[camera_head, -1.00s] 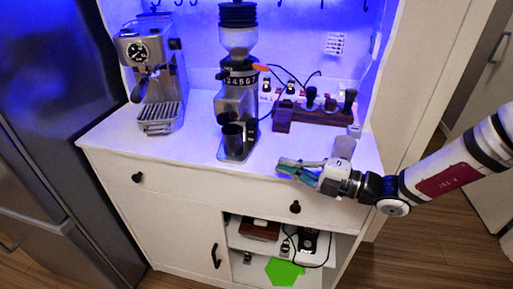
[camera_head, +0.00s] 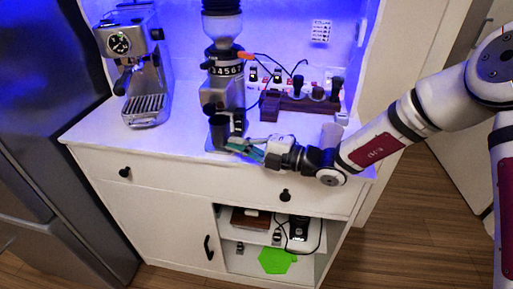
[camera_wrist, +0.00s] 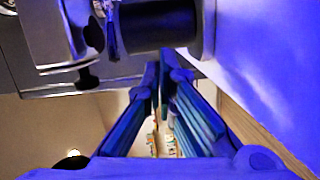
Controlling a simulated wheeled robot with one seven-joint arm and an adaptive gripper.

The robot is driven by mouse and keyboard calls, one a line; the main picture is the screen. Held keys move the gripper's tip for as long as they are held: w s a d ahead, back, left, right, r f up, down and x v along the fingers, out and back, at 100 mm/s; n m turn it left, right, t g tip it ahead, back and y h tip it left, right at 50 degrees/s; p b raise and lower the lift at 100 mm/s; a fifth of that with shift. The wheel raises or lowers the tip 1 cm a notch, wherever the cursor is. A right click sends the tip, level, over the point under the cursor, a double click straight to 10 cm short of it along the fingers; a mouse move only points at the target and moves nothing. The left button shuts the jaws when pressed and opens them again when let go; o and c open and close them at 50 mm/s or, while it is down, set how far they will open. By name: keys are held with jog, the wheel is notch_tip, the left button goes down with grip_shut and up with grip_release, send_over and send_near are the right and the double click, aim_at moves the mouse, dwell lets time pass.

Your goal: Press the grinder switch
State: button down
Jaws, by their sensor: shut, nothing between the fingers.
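The coffee grinder (camera_head: 222,88) stands on the white counter, with a dark hopper on top, a number ring and an orange lever. A dark cup (camera_head: 219,132) stands on its base. I cannot make out the grinder switch in either view. My gripper (camera_head: 232,146) is shut and empty, with its teal fingers pointing left, low in front of the grinder base and close to the cup. In the wrist view the fingertips (camera_wrist: 160,62) meet just below a dark cylinder (camera_wrist: 160,25), which looks like the cup. I cannot tell whether they touch it.
An espresso machine (camera_head: 140,65) stands at the left of the counter (camera_head: 95,132). A wooden rack (camera_head: 300,104) with tampers stands to the right, with a small clear cup (camera_head: 331,135) near my wrist. Cables run behind the grinder. The counter's front left is clear.

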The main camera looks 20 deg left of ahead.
aim_at(231, 100)
jog(key=shift+w+a+f, duration=0.15)
jog(key=shift+w, duration=0.8)
jog(key=shift+w+a+f, duration=0.1)
jog(key=shift+w, duration=0.85)
jog(key=shift+w+a+f, duration=0.1)
jog(key=shift+w+f, duration=0.05)
jog(key=shift+w, duration=0.25)
notch_tip(231, 100, up, 10)
